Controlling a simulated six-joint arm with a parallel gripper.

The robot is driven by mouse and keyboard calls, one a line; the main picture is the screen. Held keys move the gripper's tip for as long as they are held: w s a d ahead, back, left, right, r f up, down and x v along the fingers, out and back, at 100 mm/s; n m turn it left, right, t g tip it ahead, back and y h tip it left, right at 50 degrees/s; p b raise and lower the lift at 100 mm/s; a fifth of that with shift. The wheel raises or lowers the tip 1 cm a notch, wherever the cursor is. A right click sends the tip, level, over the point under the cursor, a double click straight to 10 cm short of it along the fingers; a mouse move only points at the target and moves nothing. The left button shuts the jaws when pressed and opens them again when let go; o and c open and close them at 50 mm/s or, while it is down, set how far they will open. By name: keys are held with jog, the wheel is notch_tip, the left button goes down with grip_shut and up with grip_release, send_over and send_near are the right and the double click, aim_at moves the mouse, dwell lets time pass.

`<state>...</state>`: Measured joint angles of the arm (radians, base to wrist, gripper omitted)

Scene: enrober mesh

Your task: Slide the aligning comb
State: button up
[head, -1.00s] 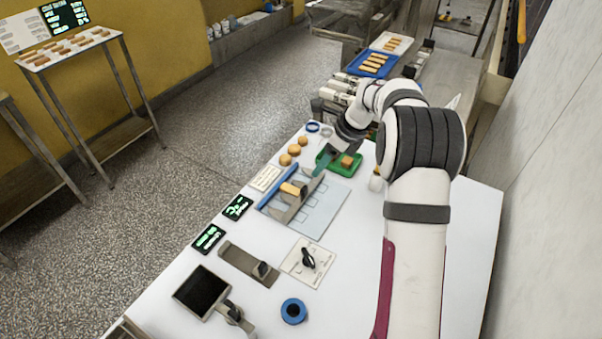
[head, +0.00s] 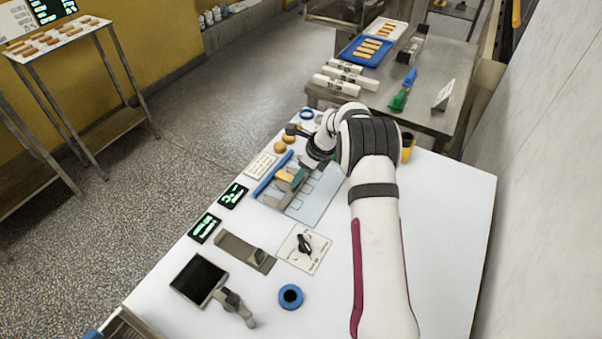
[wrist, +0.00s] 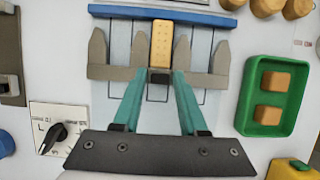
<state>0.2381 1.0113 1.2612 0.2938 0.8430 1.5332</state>
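The aligning comb (wrist: 105,72) is a grey-brown bar with several pointed teeth facing a blue stop bar (wrist: 165,15). One golden bar (wrist: 161,42) lies between its middle teeth, lengthwise, with its far end by the stop bar. My gripper (wrist: 160,76) has teal fingers at the middle of the comb's near side. The fingertips flank a small dark tab there and appear closed on it. In the head view, the golden bar (head: 285,176) and the blue stop bar (head: 272,173) show left of my gripper (head: 298,178), while my wrist hides part of the comb.
A green tray (wrist: 248,105) with two brown pieces stands right of the comb. A dial plate (wrist: 45,115) is at left. Round buns (wrist: 265,7) lie at the upper right. A yellow cup (head: 408,145) stands beyond my arm. The table's right side is clear.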

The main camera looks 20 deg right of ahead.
grip_shut()
dwell(1.1)
